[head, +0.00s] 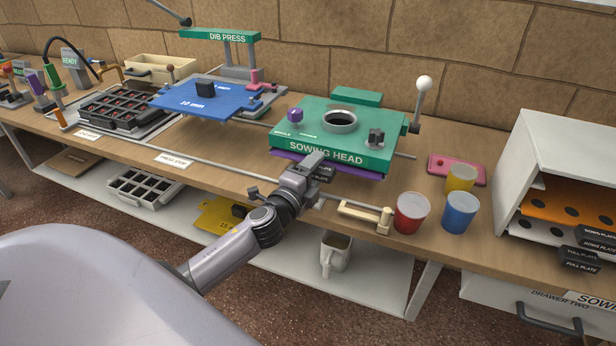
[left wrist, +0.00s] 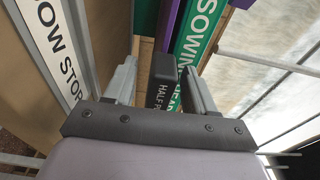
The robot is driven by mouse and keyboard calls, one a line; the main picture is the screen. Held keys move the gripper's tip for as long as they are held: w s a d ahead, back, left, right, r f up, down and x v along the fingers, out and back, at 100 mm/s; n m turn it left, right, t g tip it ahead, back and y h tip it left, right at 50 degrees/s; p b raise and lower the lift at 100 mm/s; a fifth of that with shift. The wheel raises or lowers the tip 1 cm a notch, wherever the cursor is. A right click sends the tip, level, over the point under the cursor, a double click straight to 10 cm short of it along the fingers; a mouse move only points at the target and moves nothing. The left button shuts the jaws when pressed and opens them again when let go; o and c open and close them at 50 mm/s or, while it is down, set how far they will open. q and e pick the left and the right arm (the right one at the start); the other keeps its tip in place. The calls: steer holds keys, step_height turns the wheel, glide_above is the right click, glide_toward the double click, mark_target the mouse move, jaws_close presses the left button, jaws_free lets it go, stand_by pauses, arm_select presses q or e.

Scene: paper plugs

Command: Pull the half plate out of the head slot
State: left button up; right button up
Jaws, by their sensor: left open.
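The green sowing head (head: 345,133) stands on the bench. The purple half plate (head: 350,172) shows as a thin edge in the slot under it; most of it is hidden inside. The plate's black handle (left wrist: 163,78) reads "HALF P..." in the left wrist view, the rest being covered. My left gripper (head: 313,165) is at the front of the sowing head. In the left wrist view it (left wrist: 160,85) is open, with one finger on each side of the handle. I cannot tell whether either finger touches it. My right gripper is not in view.
Red (head: 411,212), blue (head: 459,212) and yellow (head: 461,178) cups stand right of the sowing head, near a pink tray (head: 440,162). A small wooden stop bar (head: 362,215) lies at the bench front. A white plate rack (head: 560,140) is far right. The dib press (head: 222,37) stands left.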

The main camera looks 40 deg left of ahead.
arm_select(q)
steer(key=shift+w, duration=0.2)
jaws_close()
stand_by(0.3)
